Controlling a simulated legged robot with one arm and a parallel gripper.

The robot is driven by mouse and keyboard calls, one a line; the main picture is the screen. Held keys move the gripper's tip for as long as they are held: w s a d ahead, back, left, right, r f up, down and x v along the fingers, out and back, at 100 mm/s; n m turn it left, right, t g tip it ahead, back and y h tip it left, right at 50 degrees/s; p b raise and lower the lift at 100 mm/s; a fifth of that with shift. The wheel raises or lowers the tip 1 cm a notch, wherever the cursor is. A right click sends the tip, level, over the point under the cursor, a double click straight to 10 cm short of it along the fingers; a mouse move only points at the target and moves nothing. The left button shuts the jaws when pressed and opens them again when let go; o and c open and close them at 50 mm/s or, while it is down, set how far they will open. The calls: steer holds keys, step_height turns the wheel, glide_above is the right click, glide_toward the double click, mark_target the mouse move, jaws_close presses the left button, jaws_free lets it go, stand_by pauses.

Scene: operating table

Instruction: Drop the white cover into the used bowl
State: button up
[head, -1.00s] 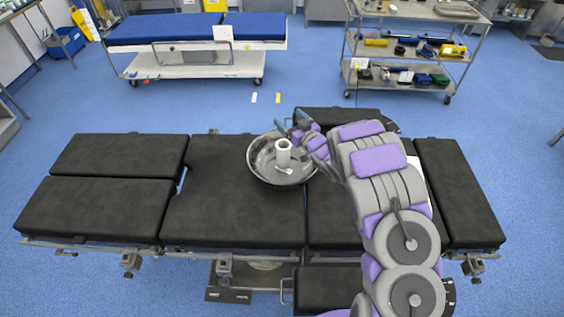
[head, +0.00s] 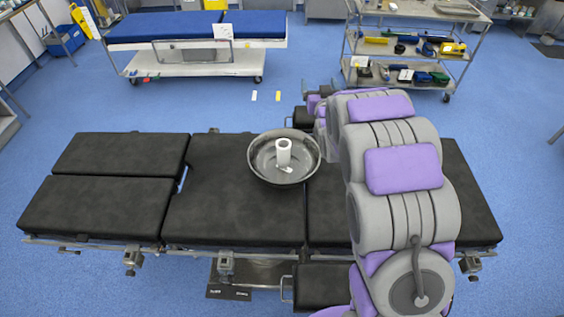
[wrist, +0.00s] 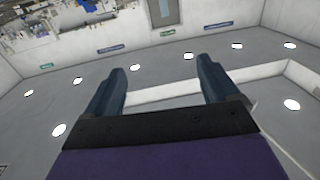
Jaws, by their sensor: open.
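A round grey metal bowl (head: 258,172) stands on the black operating table (head: 230,215), near its middle. A white hollow cylinder (head: 283,152) stands upright in the bowl, with a small whitish piece (head: 286,169) beside its foot. I cannot tell which of these, if either, is the white cover. My gripper (head: 312,92) is raised beyond the bowl, up and to the right of it, partly hidden by my arm. In the wrist view its two fingers (wrist: 162,72) are spread apart with nothing between them, facing the room's walls and round lights.
A blue-topped trolley (head: 180,28) stands at the back left. A metal cart (head: 400,60) with tools on its shelves stands at the back right. My arm covers much of the table's right part. The table's left sections are clear.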

steer(key=s+d+r+m+h, duration=0.1)
steer(key=r, duration=0.1)
steer(key=s+d+r+h, duration=0.1)
steer(key=s+r, duration=0.1)
steer(key=shift+s+d+m+h, duration=0.2)
steer(key=shift+m+h, duration=0.2)
steer(key=s+d+f+g, duration=0.1)
steer(key=s+g, duration=0.9)
steer(key=s, duration=1.7)
steer(key=s+d+f+g+y, duration=0.1)
steer(key=s+g, duration=0.8)
steer(key=s, duration=1.8)
steer(key=shift+f+n+g, duration=0.3)
steer(key=shift+f+g, duration=0.1)
steer(key=shift+f, duration=0.45)
steer(key=shift+w+d, duration=0.1)
steer(key=shift+d, duration=0.05)
